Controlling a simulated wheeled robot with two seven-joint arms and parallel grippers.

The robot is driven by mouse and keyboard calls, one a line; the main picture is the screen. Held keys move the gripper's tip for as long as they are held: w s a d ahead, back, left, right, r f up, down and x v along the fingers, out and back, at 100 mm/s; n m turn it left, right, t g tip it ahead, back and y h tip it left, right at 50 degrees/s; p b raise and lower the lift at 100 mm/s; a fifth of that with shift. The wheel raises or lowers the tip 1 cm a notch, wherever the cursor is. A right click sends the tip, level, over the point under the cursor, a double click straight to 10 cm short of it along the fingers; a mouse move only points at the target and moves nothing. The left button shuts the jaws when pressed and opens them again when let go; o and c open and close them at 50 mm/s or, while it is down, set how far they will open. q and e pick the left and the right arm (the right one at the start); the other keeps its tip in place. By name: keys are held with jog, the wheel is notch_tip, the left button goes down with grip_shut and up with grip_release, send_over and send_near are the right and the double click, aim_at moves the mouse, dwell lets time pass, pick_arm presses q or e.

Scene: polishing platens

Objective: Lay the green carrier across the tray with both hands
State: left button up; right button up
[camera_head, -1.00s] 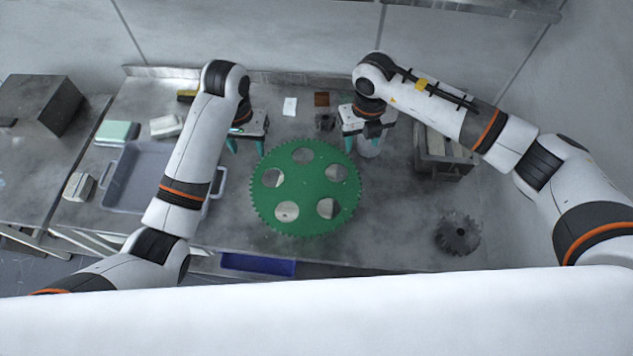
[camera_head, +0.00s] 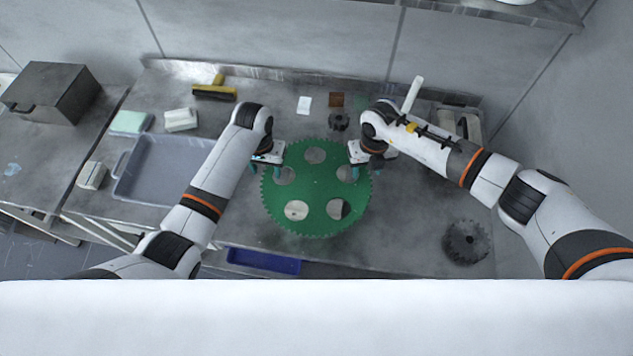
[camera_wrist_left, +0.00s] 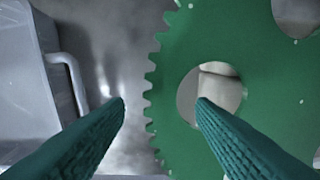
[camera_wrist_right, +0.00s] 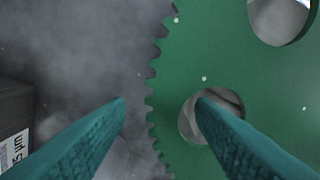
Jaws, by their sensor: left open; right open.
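The green carrier (camera_head: 318,192) is a toothed disc with several round holes, lying on the metal table in front of me. My left gripper (camera_head: 265,171) is open at its upper left edge. In the left wrist view, one finger of the gripper (camera_wrist_left: 160,105) is over a hole in the carrier (camera_wrist_left: 250,65) and the other is outside the teeth. My right gripper (camera_head: 366,169) is open at the upper right edge. The right wrist view shows its fingers (camera_wrist_right: 160,105) likewise on either side of the carrier's rim (camera_wrist_right: 165,100). The grey tray (camera_head: 118,190) stands at the left.
A dark gear (camera_head: 466,242) lies at the right and a smaller one (camera_head: 339,121) behind the carrier. A yellow-handled brush (camera_head: 214,92), a green-topped block (camera_head: 130,122) and a pale block (camera_head: 181,120) lie behind the tray. A blue bin (camera_head: 263,261) sits below the front edge.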

pick_arm(q)
jog(key=shift+f, duration=0.4)
pick_arm(e)
jog(key=shift+f, duration=0.4)
pick_arm(q)
grip_shut()
pick_arm(e)
grip_shut()
